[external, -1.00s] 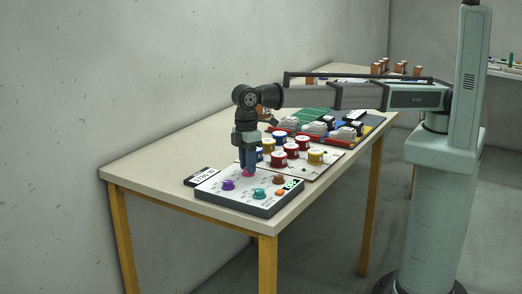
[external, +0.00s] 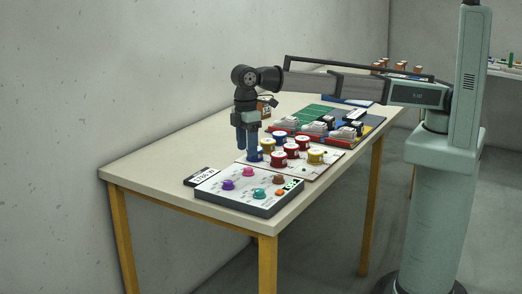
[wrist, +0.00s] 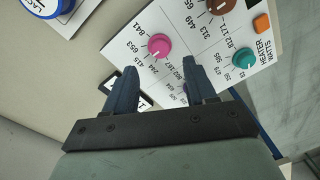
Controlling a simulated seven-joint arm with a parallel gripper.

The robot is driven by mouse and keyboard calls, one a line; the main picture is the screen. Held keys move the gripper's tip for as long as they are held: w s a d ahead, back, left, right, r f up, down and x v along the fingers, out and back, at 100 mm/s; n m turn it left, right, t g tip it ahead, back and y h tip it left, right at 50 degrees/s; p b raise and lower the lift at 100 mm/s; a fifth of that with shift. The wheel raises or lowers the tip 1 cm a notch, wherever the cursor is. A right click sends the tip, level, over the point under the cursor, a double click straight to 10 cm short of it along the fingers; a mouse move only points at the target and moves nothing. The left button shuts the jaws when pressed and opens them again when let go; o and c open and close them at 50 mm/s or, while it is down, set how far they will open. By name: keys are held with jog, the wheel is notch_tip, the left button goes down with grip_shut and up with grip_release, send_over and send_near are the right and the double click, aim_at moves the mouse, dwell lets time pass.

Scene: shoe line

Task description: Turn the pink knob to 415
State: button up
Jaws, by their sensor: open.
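The pink knob (external: 247,172) sits on the white control panel (external: 213,198) on the table. The fingers also show in the wrist view (wrist: 158,74), spread apart.
The panel also carries a purple knob (external: 229,185), a teal knob (external: 259,194), a brown knob (external: 278,179) and an orange button (external: 280,192). A black label plate (external: 202,176) lies at its left. Several red, blue and yellow spools (external: 292,151) stand close behind, near my gripper.

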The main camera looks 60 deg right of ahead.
notch_tip(320, 180, up, 8)
jog(key=shift+w, duration=0.15)
jog(key=shift+f, duration=0.1)
dwell(0.5)
